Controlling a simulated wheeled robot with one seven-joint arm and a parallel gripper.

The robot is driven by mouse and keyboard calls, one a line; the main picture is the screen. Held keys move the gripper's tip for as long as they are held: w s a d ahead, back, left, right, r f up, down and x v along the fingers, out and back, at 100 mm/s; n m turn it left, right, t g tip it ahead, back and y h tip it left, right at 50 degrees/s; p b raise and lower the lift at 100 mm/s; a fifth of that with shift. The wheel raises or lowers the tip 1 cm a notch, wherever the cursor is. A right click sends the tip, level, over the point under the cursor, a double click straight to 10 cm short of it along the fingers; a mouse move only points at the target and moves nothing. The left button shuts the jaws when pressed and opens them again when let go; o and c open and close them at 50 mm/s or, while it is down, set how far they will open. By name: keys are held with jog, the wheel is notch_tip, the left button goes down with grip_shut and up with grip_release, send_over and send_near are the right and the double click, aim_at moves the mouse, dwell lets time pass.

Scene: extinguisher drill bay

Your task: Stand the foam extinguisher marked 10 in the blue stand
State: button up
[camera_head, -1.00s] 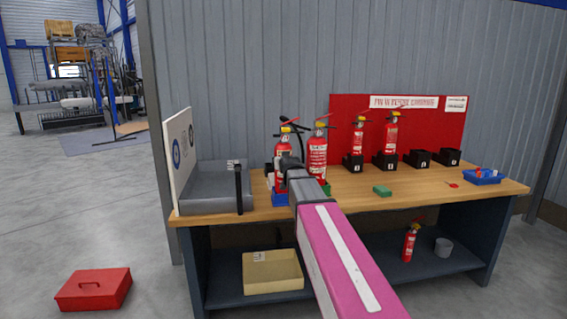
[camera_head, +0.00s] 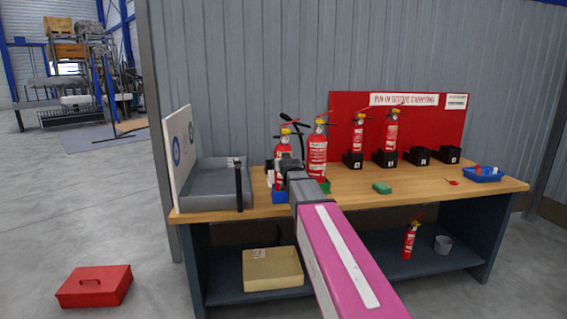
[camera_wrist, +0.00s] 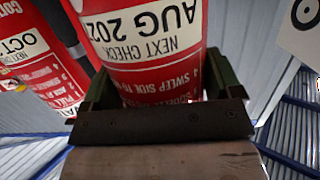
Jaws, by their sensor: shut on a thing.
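My gripper (camera_head: 287,172) is shut around the body of a red extinguisher (camera_head: 283,150) with a yellow collar and black hose. In the wrist view that extinguisher (camera_wrist: 145,45) fills the space between the jaws, its label upside down and reading "NEXT CHECK AUG". Its number is not readable. The blue stand (camera_head: 279,198) is directly below it on the bench, partly hidden by my gripper. The extinguisher looks upright; I cannot tell whether its base is seated in the stand.
A grey tray (camera_head: 210,190) and a white board (camera_head: 182,155) are at left.

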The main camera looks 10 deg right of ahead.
jog(key=shift+f, duration=0.75)
dwell(0.8)
dwell(0.4)
jog(key=o, duration=1.9)
jog(key=shift+c, duration=0.2)
jog(key=s+r, duration=0.2)
jog(key=s, duration=0.8)
jog(key=shift+s, duration=0.35)
